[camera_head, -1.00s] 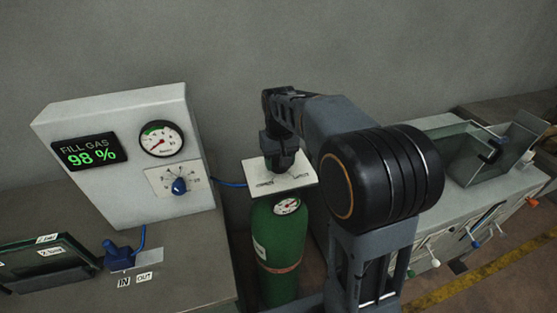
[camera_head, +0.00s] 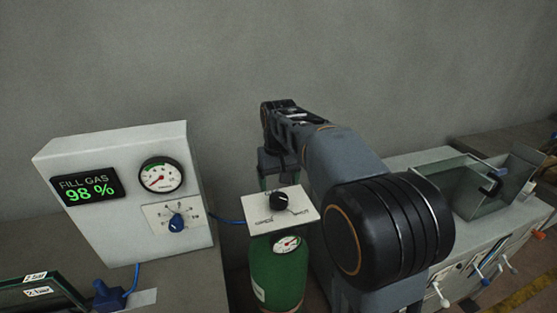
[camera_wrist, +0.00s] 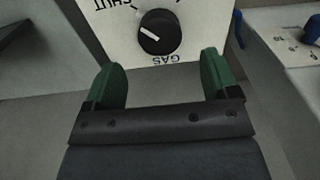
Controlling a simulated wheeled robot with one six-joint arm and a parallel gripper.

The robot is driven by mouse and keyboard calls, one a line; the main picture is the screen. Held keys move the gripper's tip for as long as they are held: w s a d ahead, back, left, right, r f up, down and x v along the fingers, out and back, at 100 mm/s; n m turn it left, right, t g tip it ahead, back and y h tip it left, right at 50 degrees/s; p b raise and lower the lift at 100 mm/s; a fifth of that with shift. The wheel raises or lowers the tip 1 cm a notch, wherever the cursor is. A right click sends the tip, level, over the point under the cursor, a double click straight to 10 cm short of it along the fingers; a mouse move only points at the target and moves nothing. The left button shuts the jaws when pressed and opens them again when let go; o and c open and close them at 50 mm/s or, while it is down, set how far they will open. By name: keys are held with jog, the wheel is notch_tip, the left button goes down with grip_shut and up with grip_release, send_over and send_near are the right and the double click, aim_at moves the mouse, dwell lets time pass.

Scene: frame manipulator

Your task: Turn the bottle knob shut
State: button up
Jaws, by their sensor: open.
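The bottle knob (camera_head: 279,201) is a black dial on a white plate (camera_head: 300,210) above the green gas bottle (camera_head: 277,272). The plate reads OPEN at left and SHUT at right. In the wrist view the knob (camera_wrist: 160,33) is unobstructed; its white mark points left and slightly up, on the side of the SHUT lettering. My gripper (camera_wrist: 162,62) is open and empty, its green finger pads apart. The knob lies just beyond the fingertips, not between them. In the head view my gripper (camera_head: 279,172) is behind the plate's far edge, partly hidden.
A grey panel (camera_head: 110,215) at left shows FILL GAS 98 %, a gauge (camera_head: 161,176) and a blue knob (camera_head: 177,222). A blue hose (camera_head: 228,221) runs to the bottle's plate. A glass box (camera_head: 465,160) stands on the right bench.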

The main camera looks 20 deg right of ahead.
aim_at(279, 197)
notch_tip(279, 197, up, 8)
jog(key=shift+f, duration=0.15)
dwell(0.6)
